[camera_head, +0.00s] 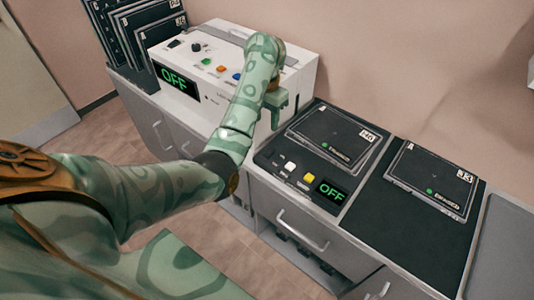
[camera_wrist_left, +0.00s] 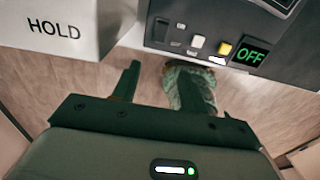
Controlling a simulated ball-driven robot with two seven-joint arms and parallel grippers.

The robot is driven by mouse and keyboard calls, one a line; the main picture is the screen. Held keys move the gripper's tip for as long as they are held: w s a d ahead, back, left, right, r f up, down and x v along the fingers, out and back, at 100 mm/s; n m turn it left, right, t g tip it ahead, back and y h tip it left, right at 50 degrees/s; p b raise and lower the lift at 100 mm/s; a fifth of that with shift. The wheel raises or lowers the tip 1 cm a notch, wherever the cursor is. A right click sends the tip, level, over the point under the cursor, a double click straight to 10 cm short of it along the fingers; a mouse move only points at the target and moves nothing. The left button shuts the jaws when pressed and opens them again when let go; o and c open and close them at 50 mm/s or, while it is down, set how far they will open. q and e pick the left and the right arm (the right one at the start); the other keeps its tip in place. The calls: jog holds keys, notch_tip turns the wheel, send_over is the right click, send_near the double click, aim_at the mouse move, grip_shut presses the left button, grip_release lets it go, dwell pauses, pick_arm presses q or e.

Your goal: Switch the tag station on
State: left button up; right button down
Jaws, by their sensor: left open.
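A dark station (camera_head: 268,158) with a white button (camera_head: 290,166), a yellow button (camera_head: 309,178) and a green OFF display (camera_head: 331,192) is set in the counter. No name on it is readable, so I cannot tell for sure that it is the tag station. The left wrist view also shows its yellow button (camera_wrist_left: 225,48) and OFF display (camera_wrist_left: 251,56) at top right. My left gripper (camera_head: 276,112) is open and empty, above the gap between this station and the white machine, apart from the buttons. My right gripper is not in view.
A white machine (camera_head: 300,80) with its own OFF display (camera_head: 174,80) and coloured buttons stands left of the station, partly hidden by my left arm. Dark plates (camera_head: 334,138) marked with green lights lie on the counter. Framed panels (camera_head: 150,30) stand at the back left.

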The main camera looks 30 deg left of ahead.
aim_at(266, 156)
pick_arm(q)
notch_tip(266, 156, down, 15)
jog(key=b, duration=0.8)
jog(key=shift+r+b, duration=0.2)
jog(key=shift+b, duration=0.2)
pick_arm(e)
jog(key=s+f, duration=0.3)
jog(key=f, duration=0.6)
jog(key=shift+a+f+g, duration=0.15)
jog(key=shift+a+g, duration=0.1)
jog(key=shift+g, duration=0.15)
pick_arm(q)
jog(key=shift+r, duration=0.1)
grip_shut()
